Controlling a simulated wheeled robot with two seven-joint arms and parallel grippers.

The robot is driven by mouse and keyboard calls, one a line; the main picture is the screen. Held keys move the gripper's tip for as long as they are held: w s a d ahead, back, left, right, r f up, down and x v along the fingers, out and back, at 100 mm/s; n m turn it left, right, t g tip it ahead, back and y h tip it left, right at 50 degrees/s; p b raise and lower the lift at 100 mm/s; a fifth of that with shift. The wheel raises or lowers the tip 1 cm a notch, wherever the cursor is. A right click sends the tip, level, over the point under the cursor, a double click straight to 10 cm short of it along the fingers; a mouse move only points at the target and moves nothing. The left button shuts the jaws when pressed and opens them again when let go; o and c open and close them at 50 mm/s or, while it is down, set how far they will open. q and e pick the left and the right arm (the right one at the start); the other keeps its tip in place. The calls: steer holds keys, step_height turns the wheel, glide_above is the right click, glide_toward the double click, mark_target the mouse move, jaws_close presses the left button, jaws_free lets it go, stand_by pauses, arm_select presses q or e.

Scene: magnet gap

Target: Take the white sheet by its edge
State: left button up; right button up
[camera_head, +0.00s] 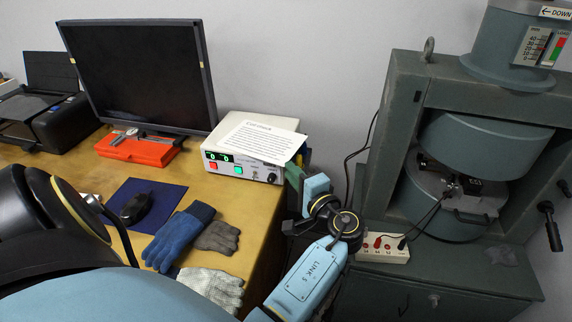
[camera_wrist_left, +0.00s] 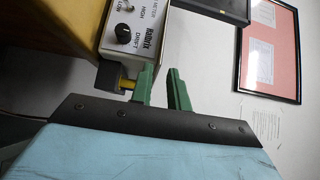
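The white sheet (camera_head: 262,139), printed with text, lies on top of the control box (camera_head: 238,169), and its right corner sticks out past the box. My left gripper (camera_head: 302,157) is just beside that right corner in the head view, with its green fingers partly hidden by its own blue body. In the left wrist view the two green fingers (camera_wrist_left: 163,76) stand apart with nothing between them. The box's front panel with a black knob (camera_wrist_left: 124,34) shows beside them. I cannot make out the sheet there, and contact is not visible. My right gripper is not in view.
A framed picture (camera_wrist_left: 270,47) hangs on the wall.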

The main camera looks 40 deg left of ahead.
arm_select(q)
steer(key=x, duration=0.3)
steer(key=shift+w+a, duration=0.1)
jaws_close()
stand_by(0.4)
